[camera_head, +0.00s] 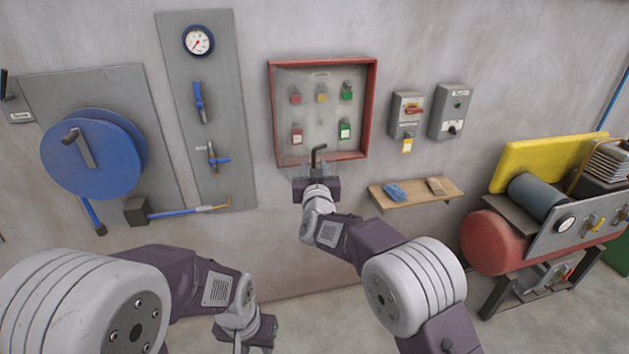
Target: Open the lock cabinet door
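The lock cabinet (373,110) is a red-framed box on the wall with a clear front that looks shut. Several red, yellow and green padlocks hang inside. My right gripper (316,172) is at the cabinet's lower edge, near the middle of the bottom frame. A dark bent piece (318,152) rises between its fingers in front of the cabinet; I cannot tell whether it is a door handle or whether the fingers touch it. The finger gap is too small to judge. My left gripper (246,334) is low at the bottom, away from the cabinet, its fingers unclear.
A small wooden shelf (417,196) with a blue item juts out right of my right gripper. Two grey switch boxes (407,115) hang right of the cabinet. A gauge panel (173,60) and a blue hose reel (90,158) are at left. A red compressor tank (492,243) stands at right.

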